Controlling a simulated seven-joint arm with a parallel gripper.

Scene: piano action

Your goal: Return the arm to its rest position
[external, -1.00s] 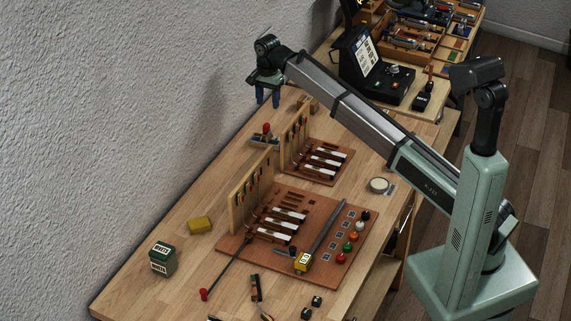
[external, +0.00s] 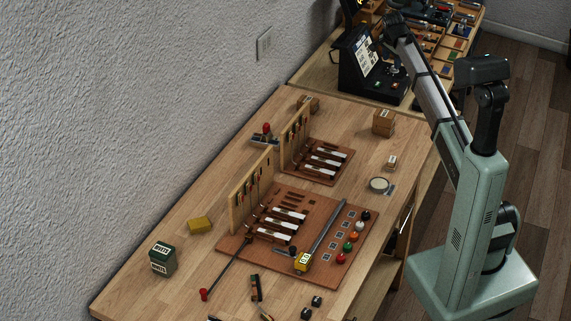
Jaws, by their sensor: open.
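My arm is swung back to the right, over the right part of the far bench. Its grey forearm slopes up and to the left from the green column. My gripper (external: 386,55) is at the forearm's far end, in front of the black console (external: 360,60). It is small and dark against the console, so its fingers are hard to make out. It is open, and I see nothing held in it.
The wooden bench (external: 200,240) carries two red-brown boards, the near one (external: 315,215) and the far one (external: 325,150), with upright racks. A wooden block (external: 383,122), a round white disc (external: 378,185), a yellow block (external: 200,225) and a green tin (external: 163,258) stand around them.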

